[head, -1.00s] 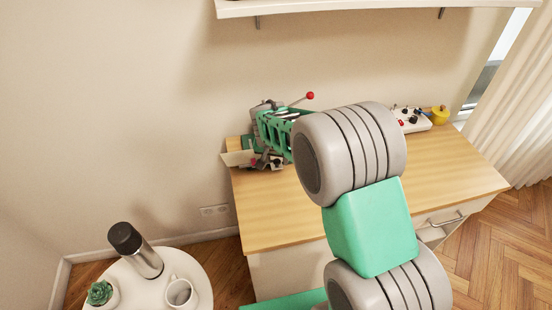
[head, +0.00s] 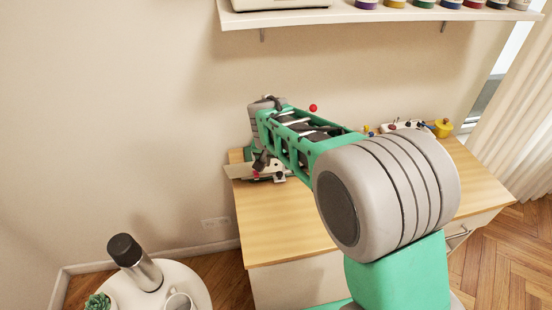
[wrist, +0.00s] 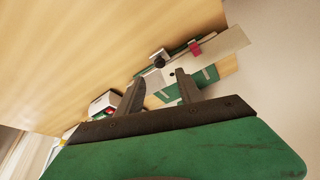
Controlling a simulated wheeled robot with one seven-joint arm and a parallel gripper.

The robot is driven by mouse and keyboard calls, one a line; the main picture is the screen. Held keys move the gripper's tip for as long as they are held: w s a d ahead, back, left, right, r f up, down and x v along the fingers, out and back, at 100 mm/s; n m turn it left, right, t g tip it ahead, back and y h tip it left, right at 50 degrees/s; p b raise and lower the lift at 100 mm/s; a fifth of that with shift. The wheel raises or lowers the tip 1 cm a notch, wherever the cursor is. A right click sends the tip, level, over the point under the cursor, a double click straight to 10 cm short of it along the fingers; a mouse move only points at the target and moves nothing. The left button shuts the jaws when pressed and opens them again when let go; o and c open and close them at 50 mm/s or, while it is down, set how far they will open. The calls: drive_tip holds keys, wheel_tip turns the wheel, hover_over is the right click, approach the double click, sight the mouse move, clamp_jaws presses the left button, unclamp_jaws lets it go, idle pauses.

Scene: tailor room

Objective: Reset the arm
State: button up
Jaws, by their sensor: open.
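My arm reaches out over the wooden table in the head view, and its forearm hides part of the table. My gripper (wrist: 158,91) shows in the wrist view with its two dark fingers apart and nothing between them. In the head view the gripper is small near the far left end of the table, and its fingers are hard to make out. Beyond the fingertips, a flat pale plate with a red part (wrist: 196,48) and a green base (wrist: 190,90) lie on the table. The plate (head: 240,171) also shows in the head view.
The wooden table (head: 285,225) has bare room at its front left. A wall shelf (head: 380,17) with jars hangs above. A yellow pot (head: 442,127) stands at the back right. A round white table (head: 190,282) at lower left holds a dark-capped flask (head: 135,260), a mug and a plant.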

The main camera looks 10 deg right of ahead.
drive_tip(key=s+f+n+g, duration=0.1)
drive_tip(key=s+f, duration=0.1)
drive_tip(key=s, duration=0.1)
drive_tip(key=s+a+f+n+g, duration=0.1)
drive_tip(key=s+f+n, duration=0.1)
drive_tip(key=s, duration=0.2)
drive_tip(key=s+f+n+g, duration=0.1)
drive_tip(key=s+f, duration=0.1)
drive_tip(key=s, duration=0.1)
drive_tip(key=shift+s+a+y, duration=0.25)
drive_tip(key=shift+a+y, duration=0.05)
drive_tip(key=shift+n+g, duration=0.6)
drive_tip(key=shift+n, duration=0.2)
drive_tip(key=s, duration=0.5)
drive_tip(key=shift+s+a+r, duration=0.15)
drive_tip(key=shift+s, duration=0.1)
drive_tip(key=s+r+y, duration=0.1)
drive_tip(key=s+r, duration=0.2)
drive_tip(key=s, duration=0.4)
drive_tip(key=w+d+r+t, duration=0.1)
drive_tip(key=d+r+t, duration=0.2)
drive_tip(key=r, duration=0.4)
drive_tip(key=shift+d+m, duration=0.15)
drive_tip(key=shift+m, duration=0.25)
